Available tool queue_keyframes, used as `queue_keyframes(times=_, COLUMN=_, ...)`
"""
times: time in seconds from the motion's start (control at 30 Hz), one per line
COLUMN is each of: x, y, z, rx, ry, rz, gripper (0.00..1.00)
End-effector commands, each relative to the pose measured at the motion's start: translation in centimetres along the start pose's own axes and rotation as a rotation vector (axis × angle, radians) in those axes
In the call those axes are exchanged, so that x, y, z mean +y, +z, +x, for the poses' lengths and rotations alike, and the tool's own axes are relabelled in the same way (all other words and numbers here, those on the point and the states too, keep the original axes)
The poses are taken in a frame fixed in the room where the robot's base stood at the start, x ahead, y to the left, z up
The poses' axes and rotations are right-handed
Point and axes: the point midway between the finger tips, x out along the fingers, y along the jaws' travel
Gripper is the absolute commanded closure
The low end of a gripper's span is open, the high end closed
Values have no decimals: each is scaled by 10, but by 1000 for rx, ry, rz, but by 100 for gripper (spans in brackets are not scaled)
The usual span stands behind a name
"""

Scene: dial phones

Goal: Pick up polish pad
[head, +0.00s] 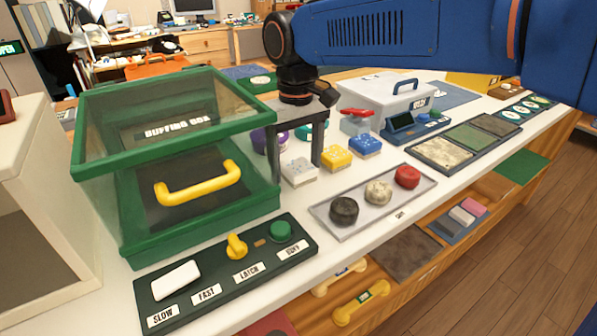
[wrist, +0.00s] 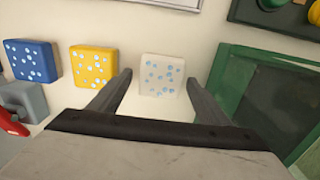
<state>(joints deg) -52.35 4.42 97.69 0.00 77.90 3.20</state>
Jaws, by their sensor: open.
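My gripper (head: 295,150) points down, open and empty, just behind a white block with blue dots (head: 299,172). In the wrist view this white block (wrist: 161,75) lies between the two open fingertips (wrist: 158,85), not gripped. A yellow dotted block (head: 336,157) and a blue dotted block (head: 365,145) stand in a row beside it. A black round pad (head: 344,210), a beige one (head: 378,192) and a red one (head: 407,177) lie in a grey tray (head: 345,233). No readable label shows which is the polish pad.
A green clear-sided buffing box (head: 190,225) with a yellow handle stands left of my gripper. A control panel (head: 230,268) lies in front of it. A red-handled grey object (head: 356,121) and a white case (head: 385,88) stand behind the blocks.

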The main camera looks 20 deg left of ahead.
Motion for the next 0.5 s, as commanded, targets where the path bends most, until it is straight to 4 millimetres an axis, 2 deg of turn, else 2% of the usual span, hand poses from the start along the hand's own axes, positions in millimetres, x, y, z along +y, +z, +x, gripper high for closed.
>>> queue_keyframes(times=0.17, x=0, y=0, z=0, rx=0, ry=0, rz=0, gripper=30)
queue_keyframes(times=0.2, x=0, y=0, z=0, rx=0, ry=0, rz=0, gripper=34)
queue_keyframes(times=0.37, x=0, y=0, z=0, rx=0, ry=0, rz=0, gripper=73)
queue_keyframes(times=0.5, x=0, y=0, z=0, rx=0, ry=0, rz=0, gripper=75)
